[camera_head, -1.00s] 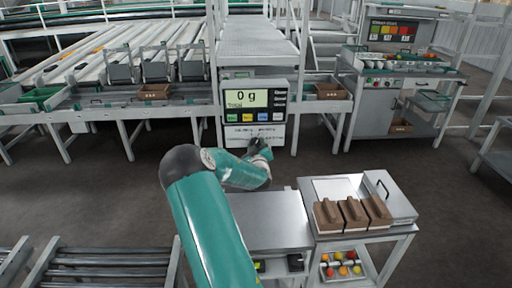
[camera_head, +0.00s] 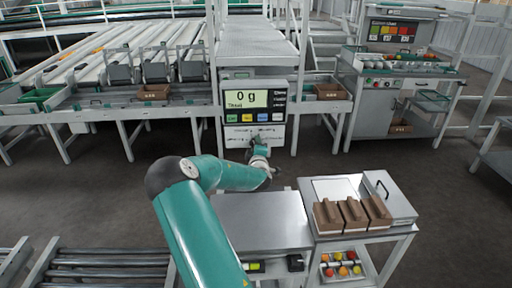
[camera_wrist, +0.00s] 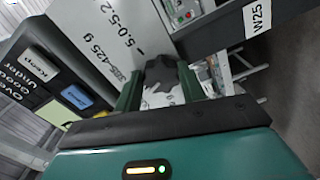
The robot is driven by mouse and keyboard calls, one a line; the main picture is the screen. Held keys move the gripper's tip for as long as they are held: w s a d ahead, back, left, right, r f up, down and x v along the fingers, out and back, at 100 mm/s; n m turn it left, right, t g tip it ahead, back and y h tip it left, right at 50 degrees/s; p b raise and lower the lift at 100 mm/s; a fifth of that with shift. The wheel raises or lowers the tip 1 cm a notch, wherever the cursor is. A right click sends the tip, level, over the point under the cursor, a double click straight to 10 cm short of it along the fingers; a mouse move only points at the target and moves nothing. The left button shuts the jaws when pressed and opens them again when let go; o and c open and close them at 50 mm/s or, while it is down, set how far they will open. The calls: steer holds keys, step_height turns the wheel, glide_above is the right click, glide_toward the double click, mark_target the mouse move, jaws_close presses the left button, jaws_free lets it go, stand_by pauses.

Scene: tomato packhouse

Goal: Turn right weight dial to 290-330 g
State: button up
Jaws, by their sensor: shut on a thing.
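The weighing unit (camera_head: 283,108) stands at the end of the conveyor, its screen (camera_head: 247,99) reading 0 g. A pale panel with small print sits below the screen. My gripper (camera_head: 261,147) reaches the right part of this panel, and the arm hides some of it. In the wrist view, my gripper (camera_wrist: 163,88) has its two green fingers closed around a dark knob, the right weight dial (camera_wrist: 163,70). The dial's pointer setting cannot be read.
A steel table (camera_head: 262,215) stands below my arm. A cart (camera_head: 400,208) with brown boxes is to its right, tomatoes on its lower shelf. A sorting bench (camera_head: 375,105) stands back right, rollers (camera_head: 105,268) front left. The dark floor between is clear.

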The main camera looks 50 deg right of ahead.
steer(key=shift+f+n, duration=0.15)
steer(key=shift+n, duration=0.15)
steer(key=o, duration=1)
steer(key=shift+c, duration=0.2)
steer(key=v, duration=1.4)
steer(key=shift+w, duration=0.1)
